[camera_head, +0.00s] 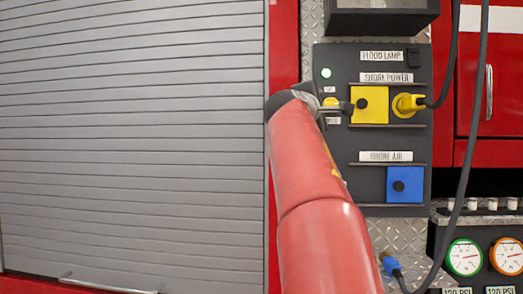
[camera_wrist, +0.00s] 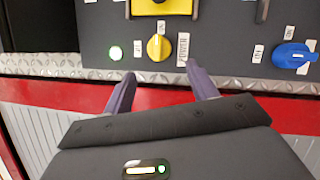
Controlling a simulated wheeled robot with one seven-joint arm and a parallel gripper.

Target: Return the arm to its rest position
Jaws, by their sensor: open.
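My arm is red and reaches up from the bottom of the head view, ending at the left edge of a dark control panel (camera_head: 390,140). My gripper (camera_head: 338,107) is at its far end, in front of the panel's yellow knob (camera_head: 330,101), which it partly hides. In the wrist view my gripper (camera_wrist: 162,80) is open, its two dark fingers apart with nothing between them. The yellow knob (camera_wrist: 159,47) lies just beyond the fingertips and looks clear of them. A lit green lamp (camera_wrist: 115,53) is left of the knob.
Right of the gripper are a yellow cover (camera_head: 370,105), a yellow plug (camera_head: 406,105) with a dark hanging cable (camera_head: 468,150), and a blue cover (camera_head: 405,185). A blue connector (camera_head: 390,265) and gauges (camera_head: 465,257) are lower right. A grey roller shutter (camera_head: 130,140) fills the left.

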